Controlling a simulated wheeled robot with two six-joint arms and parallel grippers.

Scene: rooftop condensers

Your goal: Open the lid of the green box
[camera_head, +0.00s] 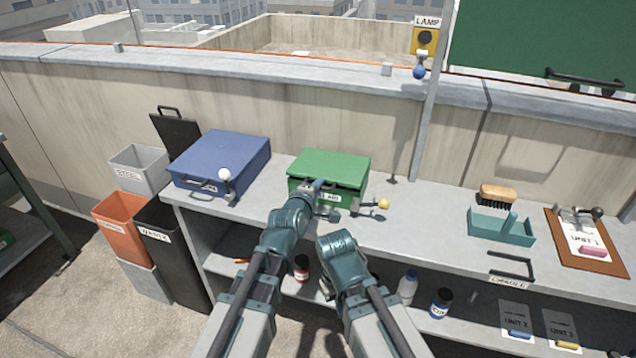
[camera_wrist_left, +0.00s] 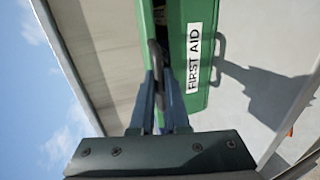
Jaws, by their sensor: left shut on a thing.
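The green box (camera_head: 341,199) stands on the bench against the parapet, with a white FIRST AID label on its front. Its green lid (camera_head: 330,163) lies nearly flat on top. In the left wrist view the lid (camera_wrist_left: 147,30) and the box front (camera_wrist_left: 204,85) have a narrow dark gap between them. My left gripper (camera_head: 318,184) is at the front of the lid. It is shut on the dark lid handle (camera_wrist_left: 155,62), which shows between its fingers in the left wrist view (camera_wrist_left: 160,95). My right arm hangs in front of the bench; its fingers are hidden.
A blue box (camera_head: 222,158) stands left of the green box. A yellow-knobbed lever (camera_head: 383,204) is close at its right front. A teal tray (camera_head: 500,228), a brush (camera_head: 497,194) and a clipboard (camera_head: 561,249) lie farther right. Bins stand at the left.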

